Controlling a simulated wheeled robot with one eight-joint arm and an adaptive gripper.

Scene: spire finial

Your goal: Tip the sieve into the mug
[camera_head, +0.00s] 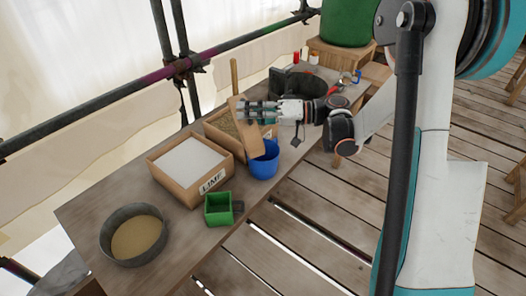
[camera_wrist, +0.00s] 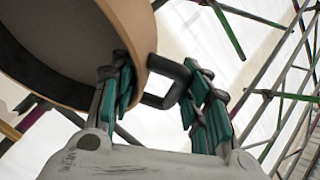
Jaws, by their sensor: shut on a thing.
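The sieve (camera_head: 253,138) is a round wooden hoop, tipped steeply on edge above the blue mug. In the wrist view its pale rim (camera_wrist: 132,22) and dark inside fill the upper left. My gripper (camera_head: 245,112) is shut on the sieve's dark loop handle, which shows between the fingers (camera_wrist: 163,88) in the wrist view. The blue mug (camera_head: 264,165) stands upright on the bench, right below the sieve's lower edge. The sieve hides part of its mouth. I cannot see whether anything is in the mug or falling from the sieve.
The wooden bench (camera_head: 82,212) holds a LIME box (camera_head: 212,182), another open box (camera_head: 214,128) behind the sieve, a green square container (camera_head: 218,210) and a round metal pan of sand (camera_head: 105,247). A dark round tub (camera_head: 312,82) and small items stand at the far end.

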